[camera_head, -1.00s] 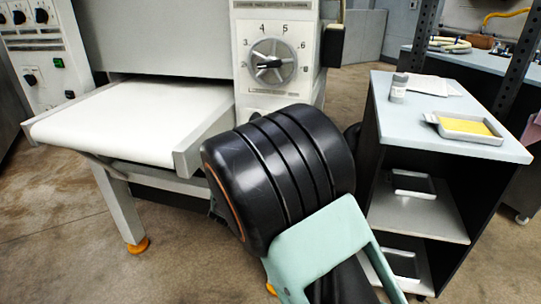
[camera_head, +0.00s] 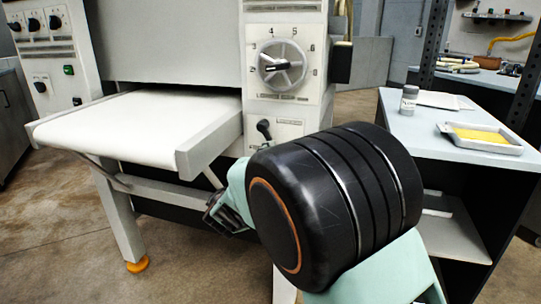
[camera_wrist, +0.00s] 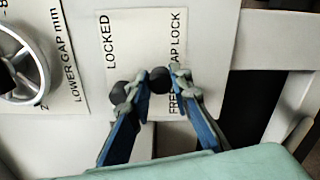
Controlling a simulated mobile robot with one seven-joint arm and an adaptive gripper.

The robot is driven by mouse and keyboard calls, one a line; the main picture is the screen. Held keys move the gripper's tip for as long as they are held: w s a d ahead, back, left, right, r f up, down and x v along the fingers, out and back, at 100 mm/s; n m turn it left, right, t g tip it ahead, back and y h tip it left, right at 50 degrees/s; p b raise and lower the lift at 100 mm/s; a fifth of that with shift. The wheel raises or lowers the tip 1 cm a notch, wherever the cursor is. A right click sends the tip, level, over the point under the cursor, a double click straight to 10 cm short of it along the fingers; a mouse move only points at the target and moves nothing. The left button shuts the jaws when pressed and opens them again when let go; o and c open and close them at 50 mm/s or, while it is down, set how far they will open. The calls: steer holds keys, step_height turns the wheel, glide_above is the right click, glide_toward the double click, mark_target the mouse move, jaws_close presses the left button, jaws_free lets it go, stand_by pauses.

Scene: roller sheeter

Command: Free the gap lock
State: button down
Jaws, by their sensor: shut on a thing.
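The gap lock lever (camera_head: 264,128) is a small black handle on a white plate (camera_head: 290,130), below the numbered dial. Its knob stands up in the head view. In the wrist view, the plate (camera_wrist: 148,30) reads "LOCKED" on the left and "FREE GAP LOCK", partly covered, on the right. The lever's black parts (camera_wrist: 160,80) show between and beside my fingertips. My gripper (camera_wrist: 152,86) has its blue-padded fingers shut on the lever, one finger each side. In the head view my arm hides much of the hand, and the grip is not clear.
The white belt table (camera_head: 130,122) juts out left.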

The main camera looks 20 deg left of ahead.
steer(key=shift+a, duration=0.1)
steer(key=c, duration=1.7)
jaws_free()
steer(key=shift+c, duration=0.2)
steer(key=s+d, duration=0.1)
steer(key=s, duration=1.1)
